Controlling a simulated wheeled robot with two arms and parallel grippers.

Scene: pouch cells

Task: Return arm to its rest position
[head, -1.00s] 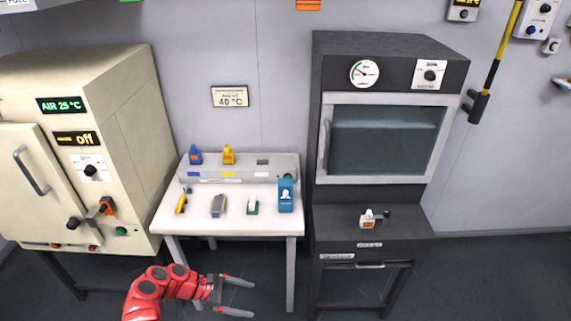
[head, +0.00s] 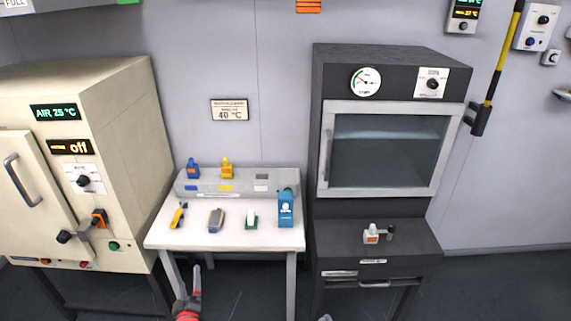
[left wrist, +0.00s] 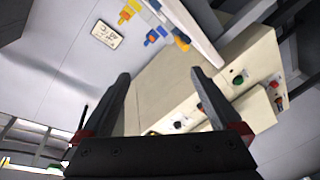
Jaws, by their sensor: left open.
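My left gripper (head: 188,287) shows at the bottom of the head view, in front of the white table's left legs. Its grey fingers point away from me and its red wrist is cut by the lower edge. In the left wrist view its two dark fingers (left wrist: 160,82) stand wide apart with nothing between them. A tiny pale tip shows at the bottom edge of the head view, too little to identify. No right gripper can be made out.
The white table (head: 165,236) bears small tools and a grey rack (head: 240,186) with blue and yellow bottles. A cream oven (head: 130,120) stands left, its display reading off. A dark vacuum oven (head: 375,207) stands right, its door shut. Open floor (head: 500,285) shows at far right.

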